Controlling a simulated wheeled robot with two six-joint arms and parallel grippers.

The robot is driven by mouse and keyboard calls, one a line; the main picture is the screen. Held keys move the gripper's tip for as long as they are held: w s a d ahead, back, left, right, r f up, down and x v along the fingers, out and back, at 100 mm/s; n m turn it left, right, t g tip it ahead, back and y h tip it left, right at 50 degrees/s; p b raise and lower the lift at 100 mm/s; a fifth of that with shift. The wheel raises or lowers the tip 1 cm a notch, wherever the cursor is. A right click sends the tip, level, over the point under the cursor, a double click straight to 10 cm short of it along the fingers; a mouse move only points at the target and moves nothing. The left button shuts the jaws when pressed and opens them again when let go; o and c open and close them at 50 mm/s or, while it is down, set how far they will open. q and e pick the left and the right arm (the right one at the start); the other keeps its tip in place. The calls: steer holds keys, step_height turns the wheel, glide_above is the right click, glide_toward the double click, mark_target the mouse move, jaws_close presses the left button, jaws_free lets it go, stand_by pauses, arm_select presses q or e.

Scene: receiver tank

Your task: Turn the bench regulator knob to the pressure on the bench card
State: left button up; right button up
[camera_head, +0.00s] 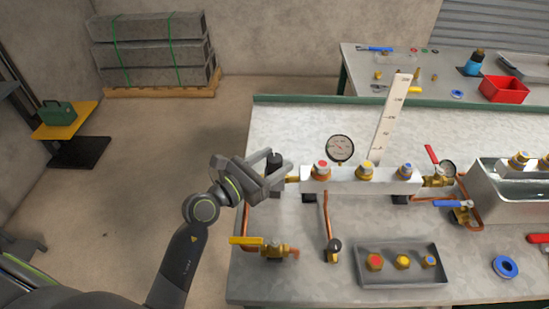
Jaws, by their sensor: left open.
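The black regulator knob (274,159) sits at the left end of the metal manifold (392,184) on the bench. My left gripper (273,168) is open at the knob, with its fingers around or just beside it. Whether they touch it cannot be told. My right gripper is not in view.
A yellow-handled valve (262,244) sits below my left gripper. A grey tray (400,279) holds several brass fittings at the front. A red-handled valve (438,164) and a water tank (520,190) stand to the right. The bench behind the manifold is mostly clear.

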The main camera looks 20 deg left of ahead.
arm_select(q)
steer(key=shift+w+d, duration=0.2)
steer(key=shift+w, duration=0.1)
steer(key=shift+c, duration=0.4)
